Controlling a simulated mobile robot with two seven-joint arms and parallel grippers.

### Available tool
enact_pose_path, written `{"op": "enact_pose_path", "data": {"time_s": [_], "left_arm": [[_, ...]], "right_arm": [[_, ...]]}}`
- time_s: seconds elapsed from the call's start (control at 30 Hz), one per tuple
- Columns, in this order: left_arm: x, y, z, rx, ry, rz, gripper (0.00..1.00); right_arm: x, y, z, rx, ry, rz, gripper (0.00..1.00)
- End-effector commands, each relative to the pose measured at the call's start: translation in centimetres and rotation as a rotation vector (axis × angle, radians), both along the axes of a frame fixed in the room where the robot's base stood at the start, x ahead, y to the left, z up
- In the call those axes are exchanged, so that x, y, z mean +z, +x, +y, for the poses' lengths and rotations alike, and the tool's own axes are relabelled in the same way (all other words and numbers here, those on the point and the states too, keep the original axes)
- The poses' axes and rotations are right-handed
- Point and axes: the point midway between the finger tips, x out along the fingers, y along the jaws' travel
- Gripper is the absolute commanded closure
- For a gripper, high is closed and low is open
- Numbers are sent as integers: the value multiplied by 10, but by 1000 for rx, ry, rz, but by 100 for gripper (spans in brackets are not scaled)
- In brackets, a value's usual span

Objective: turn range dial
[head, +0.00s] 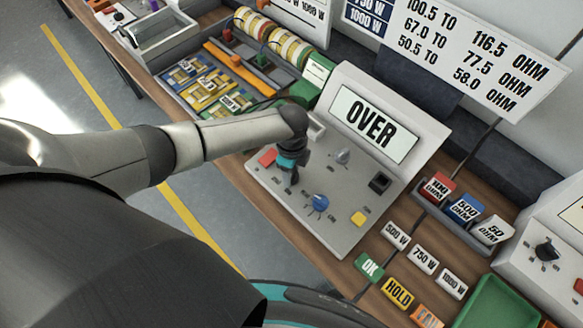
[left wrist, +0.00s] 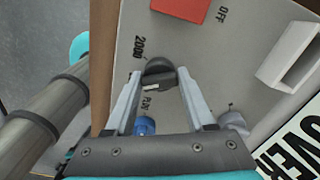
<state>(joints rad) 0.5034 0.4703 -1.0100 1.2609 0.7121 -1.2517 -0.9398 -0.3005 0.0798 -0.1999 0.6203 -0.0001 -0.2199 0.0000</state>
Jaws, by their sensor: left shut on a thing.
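The meter panel (head: 335,225) is a grey sloped box with a display (head: 374,123) that reads OVER. My left gripper (head: 288,180) reaches down onto the left part of the panel and hides the dial there in the head view. In the left wrist view, the black range dial (left wrist: 160,70) sits between the fingertips of my left gripper (left wrist: 160,82), which is shut on it. The dial has a white mark on its near side. The labels 2000 and another partly readable one stand beside it. My right gripper is not in view.
A blue knob (head: 318,203), a grey knob (head: 343,157), a red button (head: 267,157) and a yellow button (head: 358,218) surround the dial. Marked blocks (head: 465,208) and tags (head: 423,259) lie to the right. A tray of coloured parts (head: 215,88) stands behind left.

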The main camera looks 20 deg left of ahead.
Motion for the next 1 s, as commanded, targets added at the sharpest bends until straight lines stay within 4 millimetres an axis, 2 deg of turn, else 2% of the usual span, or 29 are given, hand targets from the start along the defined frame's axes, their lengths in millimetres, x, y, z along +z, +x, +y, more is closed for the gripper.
{"op": "enact_pose_path", "data": {"time_s": [0.6, 0.63, 0.83, 1.0], "left_arm": [[1, 1, 1, 45, 3, -3, 100], [1, 1, 1, 45, 3, -3, 44], [1, 1, 1, 43, 2, -2, 21], [0, 1, 0, 43, 1, -1, 19]], "right_arm": [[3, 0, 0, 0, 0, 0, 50], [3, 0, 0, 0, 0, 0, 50], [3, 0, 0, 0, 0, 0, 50], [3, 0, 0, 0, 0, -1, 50]]}}
